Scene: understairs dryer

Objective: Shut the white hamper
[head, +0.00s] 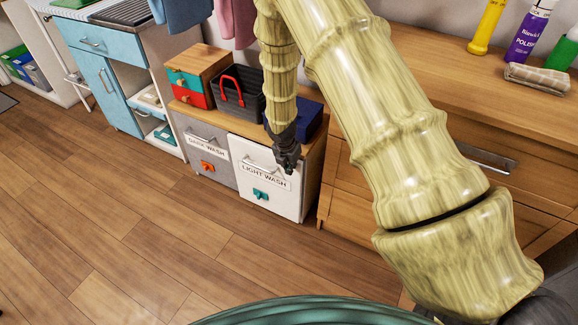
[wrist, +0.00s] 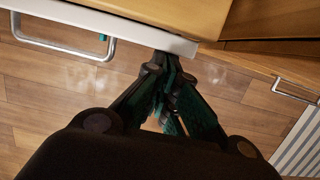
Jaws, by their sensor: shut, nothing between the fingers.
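The white hamper (head: 268,172) has a "LIGHT WASH" label, a silver bar handle and a teal tag on its front. It stands under a wooden top, to the right of the grey hamper. Its white front edge (wrist: 125,20) and handle cross the upper left of the wrist view. The front looks close to the cabinet; I cannot tell how large any gap is. My gripper (head: 288,166) is shut and empty, pointing down at the upper right of the white front. In the wrist view the fingertips (wrist: 168,65) meet the panel's right end; contact is unclear.
The grey "DARK WASH" hamper (head: 207,158) stands left. A dark basket with a red handle (head: 238,92), a small drawer box (head: 192,80) and a blue box (head: 309,118) sit on top. A wooden dresser (head: 480,150) stands right. The wooden floor in front is clear.

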